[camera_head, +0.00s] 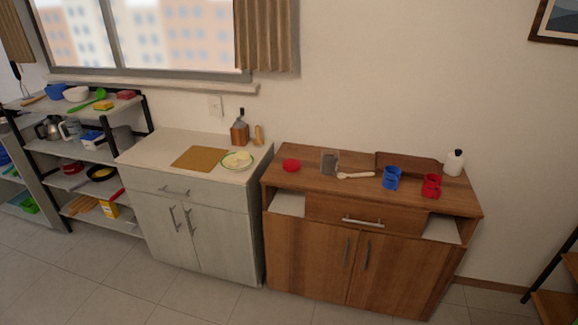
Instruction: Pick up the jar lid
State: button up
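A small red round piece, which looks like the jar lid (291,165), lies near the left end of the wooden cabinet top (277,178). A clear jar with greyish contents (329,162) stands just to the right of it, apart from it. No lid can be made out on the jar. My gripper is not in view.
A light wooden spoon (355,175), a blue dispenser (391,177) and a red dispenser (431,185) stand right of the jar. A white bottle (454,162) is at the far right corner. The pale cabinet (150,146) holds a brown board (200,158) and a plate (251,165). The floor (200,295) in front is clear.

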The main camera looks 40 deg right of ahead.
aim_at(290, 165)
jog(key=u, duration=0.05)
jog(key=i, duration=0.9)
jog(key=z, duration=0.05)
